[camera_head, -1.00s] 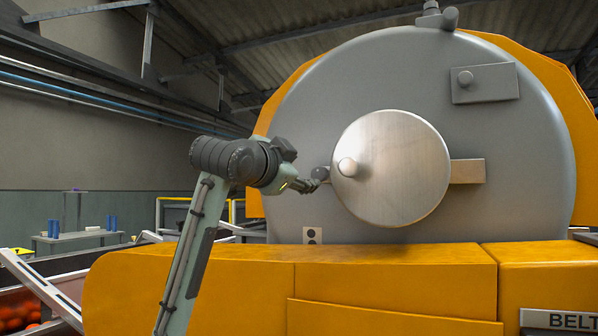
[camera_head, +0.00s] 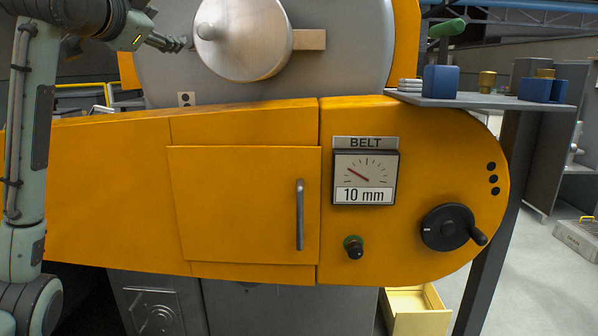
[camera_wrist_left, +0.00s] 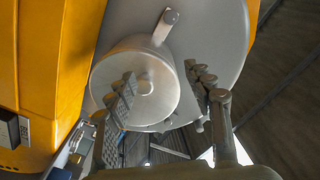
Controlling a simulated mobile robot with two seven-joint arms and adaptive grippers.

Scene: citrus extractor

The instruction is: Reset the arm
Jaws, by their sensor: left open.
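My left gripper (camera_head: 180,43) is at the upper left in the head view, pointing right toward the round metal cover (camera_head: 242,40) of the extractor. In the left wrist view its two fingers (camera_wrist_left: 165,88) are spread apart with nothing between them. The cover also shows in the left wrist view (camera_wrist_left: 108,78), beyond the fingers. The fingers look close to the cover's left edge, but I cannot tell the exact gap. My left arm stands upright along the left side. My right gripper is not in view.
The orange machine body (camera_head: 90,160) fills the middle, with a handled door (camera_head: 235,215), a belt gauge (camera_head: 364,178) and a black hand wheel (camera_head: 447,227). A grey shelf (camera_head: 470,100) at right holds a blue box (camera_head: 441,81). A yellow box (camera_head: 418,312) stands below.

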